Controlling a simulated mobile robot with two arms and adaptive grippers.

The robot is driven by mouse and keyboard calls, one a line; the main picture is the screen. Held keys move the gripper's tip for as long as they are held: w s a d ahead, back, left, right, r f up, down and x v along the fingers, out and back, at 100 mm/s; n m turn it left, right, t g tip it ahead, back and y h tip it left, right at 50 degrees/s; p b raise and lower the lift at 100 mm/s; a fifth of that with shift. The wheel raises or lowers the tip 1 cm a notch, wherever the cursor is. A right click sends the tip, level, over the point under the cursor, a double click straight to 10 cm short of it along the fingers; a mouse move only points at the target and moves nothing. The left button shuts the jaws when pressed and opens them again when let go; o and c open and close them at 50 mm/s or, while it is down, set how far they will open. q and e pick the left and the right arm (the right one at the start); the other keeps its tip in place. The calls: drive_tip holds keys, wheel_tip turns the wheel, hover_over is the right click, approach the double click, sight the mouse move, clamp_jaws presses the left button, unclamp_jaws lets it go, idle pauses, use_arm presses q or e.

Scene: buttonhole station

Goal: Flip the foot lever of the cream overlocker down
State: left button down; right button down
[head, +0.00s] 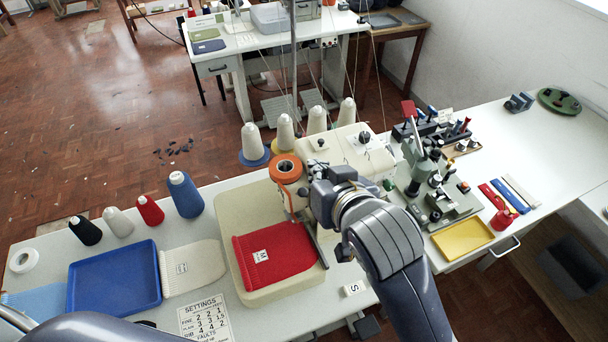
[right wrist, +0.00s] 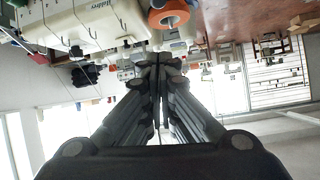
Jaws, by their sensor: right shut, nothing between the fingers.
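The cream overlocker (head: 345,150) stands on the white table in the head view, with an orange ring (head: 285,168) at its left front. Its cream body (right wrist: 95,22) also shows along the top of the right wrist view. My right gripper (head: 308,205) is at the front of the machine, close to its foot area. In the right wrist view its fingers (right wrist: 158,64) are together with nothing between them. I cannot make out the foot lever; my gripper and arm cover that area in the head view. My left gripper is out of view.
A red knit piece (head: 275,255) lies on the cream bed left of my gripper. Thread cones (head: 285,130) stand behind the machine. A green-grey press (head: 437,185) stands close to the right of my arm. A blue tray (head: 115,277) is at the left.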

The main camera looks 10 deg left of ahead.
drive_tip(key=p, duration=0.3)
hover_over(300, 193)
drive_tip(key=w, duration=0.4)
wheel_tip(300, 193, down, 4)
drive_tip(key=s+f+p, duration=0.1)
drive_tip(key=s+f, duration=0.1)
drive_tip(key=f, duration=0.1)
drive_tip(key=shift+s+d+p, duration=0.35)
drive_tip(key=shift+s, duration=0.05)
drive_tip(key=shift+f, duration=0.1)
drive_tip(key=shift+w+a, duration=0.1)
drive_tip(key=shift+w, duration=0.05)
drive_tip(key=shift+f, duration=0.1)
